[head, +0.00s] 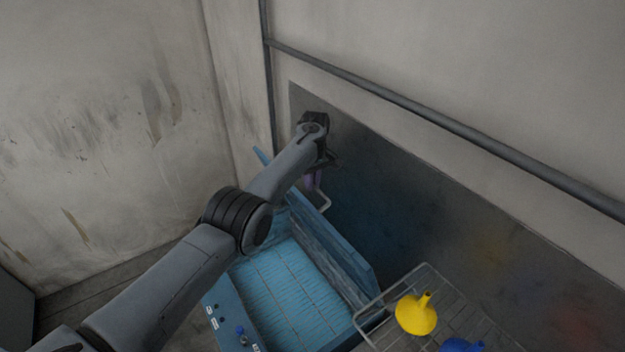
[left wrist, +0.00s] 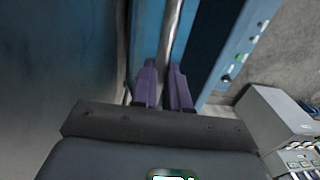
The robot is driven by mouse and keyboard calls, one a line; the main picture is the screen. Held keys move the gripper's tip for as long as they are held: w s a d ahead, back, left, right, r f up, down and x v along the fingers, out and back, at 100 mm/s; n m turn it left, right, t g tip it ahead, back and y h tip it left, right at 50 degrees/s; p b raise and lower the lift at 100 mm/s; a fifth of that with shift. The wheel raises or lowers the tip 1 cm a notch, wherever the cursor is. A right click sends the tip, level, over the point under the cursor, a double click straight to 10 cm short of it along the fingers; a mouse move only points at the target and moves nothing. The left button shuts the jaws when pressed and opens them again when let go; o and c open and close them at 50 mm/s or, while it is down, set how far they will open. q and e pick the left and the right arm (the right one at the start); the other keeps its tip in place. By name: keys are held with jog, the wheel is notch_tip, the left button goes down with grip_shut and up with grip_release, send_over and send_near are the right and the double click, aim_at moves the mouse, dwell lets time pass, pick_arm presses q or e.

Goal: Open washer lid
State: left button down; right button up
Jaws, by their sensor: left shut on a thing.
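The blue washer (head: 228,312) stands in the lower middle of the head view, with its knobs and labels on the front strip. Its tub, with a pale blue gridded floor (head: 285,285), is uncovered. The blue lid (head: 340,245) stands raised along the tub's wall side. A pale metal handle bar (head: 325,201) sticks out at the lid's far end. My left gripper (head: 314,181) is at this bar, its purple fingers partly hidden by the wrist. In the left wrist view, the left gripper (left wrist: 164,82) is shut on the bar (left wrist: 170,35). My right gripper is out of view.
A wire rack (head: 372,303) beside the washer holds a yellow funnel (head: 416,314) and a blue one (head: 462,345). A dark stained wall panel (head: 420,220) is close behind the lid. A pipe (head: 450,124) runs along the wall above. Floor shows at the lower left.

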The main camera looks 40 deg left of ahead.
pick_arm(q)
jog(key=shift+s+d+f, duration=0.15)
jog(key=shift+s+f, duration=0.05)
jog(key=shift+f, duration=0.35)
jog(key=c, duration=1.5)
grip_release()
jog(key=o, duration=0.4)
jog(key=shift+s+d+f, duration=0.1)
jog(key=shift+d, duration=0.1)
jog(key=shift+a+r, duration=0.15)
jog(key=shift+r, duration=0.6)
jog(key=r, duration=0.2)
jog(key=r+b, duration=0.1)
jog(key=r, duration=0.4)
jog(key=shift+w+b, duration=0.3)
jog(key=shift+w, duration=0.05)
notch_tip(320, 180, up, 3)
jog(key=p, duration=0.3)
jog(key=shift+f, duration=0.1)
